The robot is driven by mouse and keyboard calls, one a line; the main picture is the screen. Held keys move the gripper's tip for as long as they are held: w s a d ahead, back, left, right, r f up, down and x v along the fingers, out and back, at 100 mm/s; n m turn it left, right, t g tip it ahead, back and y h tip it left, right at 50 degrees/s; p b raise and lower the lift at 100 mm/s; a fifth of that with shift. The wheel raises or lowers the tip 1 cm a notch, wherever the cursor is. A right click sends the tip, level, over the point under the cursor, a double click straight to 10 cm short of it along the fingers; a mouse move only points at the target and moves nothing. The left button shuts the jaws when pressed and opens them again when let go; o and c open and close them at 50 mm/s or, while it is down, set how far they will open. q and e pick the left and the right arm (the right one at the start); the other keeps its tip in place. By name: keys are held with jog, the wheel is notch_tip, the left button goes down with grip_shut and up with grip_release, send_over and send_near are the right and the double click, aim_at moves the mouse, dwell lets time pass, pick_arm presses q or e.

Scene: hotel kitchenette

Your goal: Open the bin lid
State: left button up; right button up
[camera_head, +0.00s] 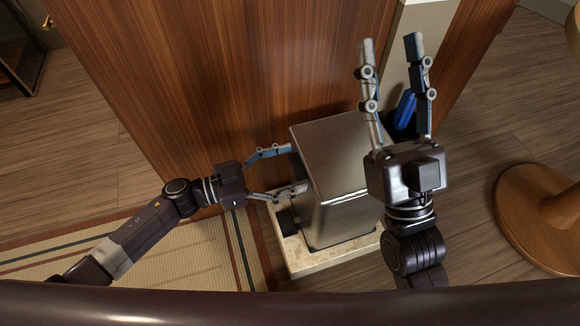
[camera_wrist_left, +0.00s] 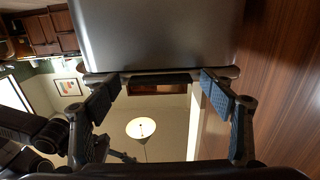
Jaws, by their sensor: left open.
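The bin (camera_head: 340,185) is a brushed-metal box with its flat lid (camera_head: 335,145) down. It stands on a pale stone-like slab against a wooden panel. My left gripper (camera_head: 297,168) is open at the bin's left side, with its two fingers spread near the lid's edge. I cannot tell whether they touch it. In the left wrist view the metal bin (camera_wrist_left: 160,35) fills the top, and a dark strip on its edge lies between the spread fingertips. My right gripper (camera_head: 390,42) is open and empty, pointing away from me, above and right of the bin.
The wooden panel (camera_head: 230,70) rises right behind the bin. A blue object (camera_head: 404,110) shows partly behind my right fingers. A round wooden table or stool base (camera_head: 535,215) stands at the right. A striped rug (camera_head: 150,260) lies at the left; wood floor is clear between bin and base.

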pick_arm(q)
jog(key=shift+c, duration=0.6)
jog(key=c, duration=1.6)
